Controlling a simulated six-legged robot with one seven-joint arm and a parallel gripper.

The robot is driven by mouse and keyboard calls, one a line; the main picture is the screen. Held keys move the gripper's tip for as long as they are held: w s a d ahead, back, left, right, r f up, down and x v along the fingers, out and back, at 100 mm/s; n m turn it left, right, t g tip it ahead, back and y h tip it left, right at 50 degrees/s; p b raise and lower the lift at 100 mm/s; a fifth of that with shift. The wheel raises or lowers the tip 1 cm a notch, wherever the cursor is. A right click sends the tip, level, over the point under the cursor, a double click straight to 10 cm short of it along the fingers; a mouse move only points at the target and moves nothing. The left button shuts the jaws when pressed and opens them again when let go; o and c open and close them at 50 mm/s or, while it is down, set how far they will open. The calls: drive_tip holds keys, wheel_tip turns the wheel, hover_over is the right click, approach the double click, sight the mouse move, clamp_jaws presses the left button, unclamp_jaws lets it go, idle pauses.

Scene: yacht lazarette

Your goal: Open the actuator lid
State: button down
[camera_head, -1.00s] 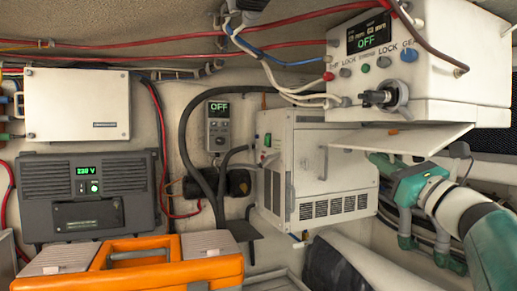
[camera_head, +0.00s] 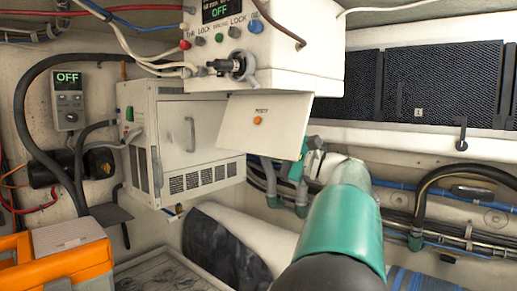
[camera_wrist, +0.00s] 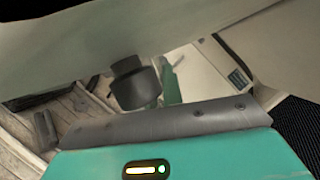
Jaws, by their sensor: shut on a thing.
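The actuator lid (camera_head: 278,120) is a pale flat panel with a small orange button, hanging from the lower front of the white actuator box (camera_head: 290,62). It slopes down and forward below the box. My gripper (camera_head: 304,152) is at the lid's lower right edge, shut on it; the fingertips are mostly hidden. In the wrist view a large pale panel, which looks like the lid (camera_wrist: 110,45), fills the top, close above my gripper's grey and teal body. A dark cylindrical part (camera_wrist: 135,85) shows below the panel.
A white vented unit (camera_head: 185,140) stands left of the lid. A black connector (camera_head: 228,66) sticks out of the box front above it. Pipes and cables (camera_head: 430,235) run along the right wall. An orange toolbox (camera_head: 55,265) sits at the lower left.

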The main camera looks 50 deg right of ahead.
drive_tip(key=shift+d+n, duration=0.35)
drive_tip(key=shift+n, duration=0.05)
drive_tip(key=c, duration=1.5)
unclamp_jaws()
drive_tip(key=shift+w, duration=0.1)
drive_tip(key=shift+c, duration=0.2)
drive_tip(key=v, duration=1.4)
drive_tip(key=shift+d+r, duration=0.15)
